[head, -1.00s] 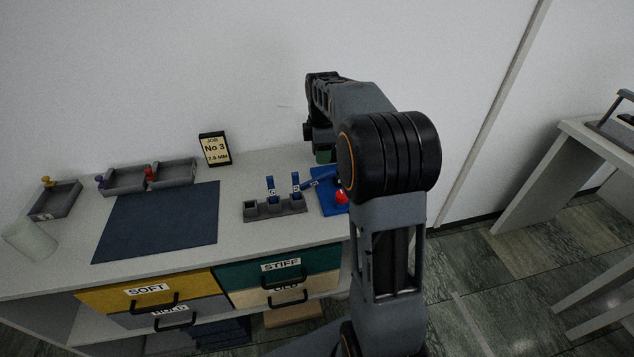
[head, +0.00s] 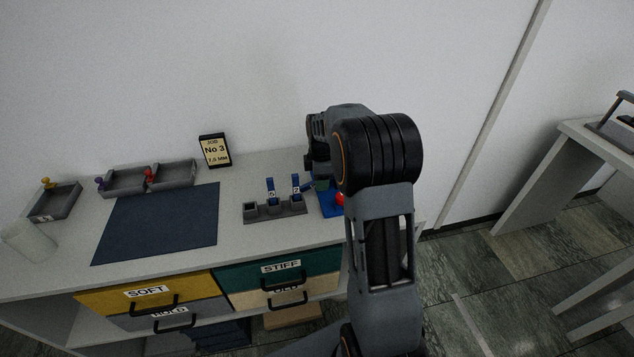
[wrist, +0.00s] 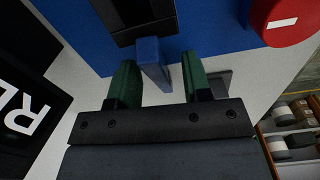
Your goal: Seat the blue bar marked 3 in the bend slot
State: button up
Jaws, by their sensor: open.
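In the wrist view my gripper (wrist: 160,64) is open, its two green fingers on either side of a blue bar (wrist: 151,60). Gaps show between the bar and both fingers. The bar's far end meets a black block (wrist: 140,14) on the blue press base (wrist: 215,30); I cannot tell how deep it sits in the slot. No number shows on this bar. In the head view the press base (head: 328,204) is partly hidden by my arm, and my gripper is mostly hidden. Two other numbered blue bars (head: 270,187) (head: 295,183) stand upright in the grey rack (head: 284,210).
A red button (head: 340,198) sits on the press, close to my arm; it also shows in the wrist view (wrist: 286,18). The job card (head: 214,150) reads No 3. A dark mat (head: 160,222) and grey trays (head: 128,182) lie left. The rack's left socket looks empty.

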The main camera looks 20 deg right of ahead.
grip_shut()
dwell(0.4)
notch_tip(320, 180, up, 10)
jog(key=shift+r, duration=0.1)
dwell(0.6)
